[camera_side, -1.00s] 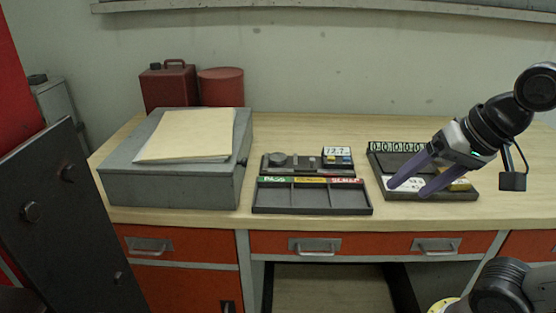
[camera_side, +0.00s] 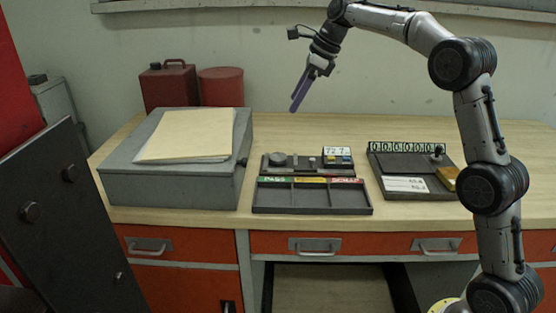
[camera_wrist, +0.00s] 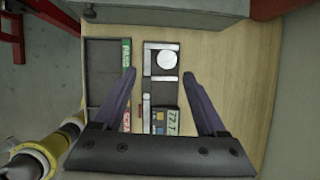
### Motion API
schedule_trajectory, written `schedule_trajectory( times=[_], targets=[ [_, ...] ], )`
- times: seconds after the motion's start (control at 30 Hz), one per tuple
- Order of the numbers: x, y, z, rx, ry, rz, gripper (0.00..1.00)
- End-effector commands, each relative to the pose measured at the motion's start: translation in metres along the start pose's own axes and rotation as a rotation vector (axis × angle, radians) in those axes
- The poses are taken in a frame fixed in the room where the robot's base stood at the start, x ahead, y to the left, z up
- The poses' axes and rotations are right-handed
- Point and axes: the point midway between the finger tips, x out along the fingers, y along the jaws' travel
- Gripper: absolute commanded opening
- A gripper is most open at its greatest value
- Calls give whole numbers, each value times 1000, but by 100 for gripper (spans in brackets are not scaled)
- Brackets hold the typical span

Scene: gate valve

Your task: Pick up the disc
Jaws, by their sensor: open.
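The disc is a small round grey piece (camera_side: 278,158) at the left end of a dark measuring fixture (camera_side: 310,172) on the desk. In the wrist view the disc (camera_wrist: 166,61) looks pale and lies on the fixture (camera_wrist: 162,88), just beyond and between the fingertips. My gripper (camera_side: 296,107) hangs in the air above and behind the fixture, fingers pointing down and slightly left. In the wrist view the gripper (camera_wrist: 159,74) is open, with its purple fingers wide apart and nothing between them.
A dark three-compartment tray (camera_side: 312,211) with green, yellow and red labels sits in front of the fixture and looks empty. A grey box (camera_side: 175,187) with folders stands left. A board with a counter display (camera_side: 407,148) and a yellow block (camera_side: 448,177) lies right.

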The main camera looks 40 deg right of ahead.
Motion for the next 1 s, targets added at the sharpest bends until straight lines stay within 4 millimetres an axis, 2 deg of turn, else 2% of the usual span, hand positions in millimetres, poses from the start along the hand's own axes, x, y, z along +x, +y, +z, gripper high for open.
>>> schedule_trajectory(
  times=[0.03,0.1,0.3,0.37,0.7,1.0],
  targets=[
    [16,-12,-7,18,11,12,74],
    [33,-21,-17,38,28,29,74],
    [60,-29,-34,69,53,58,74],
    [66,-29,-35,70,53,58,74],
    [126,-25,-38,67,54,59,74],
    [149,-24,-39,68,53,57,74]
  ],
)
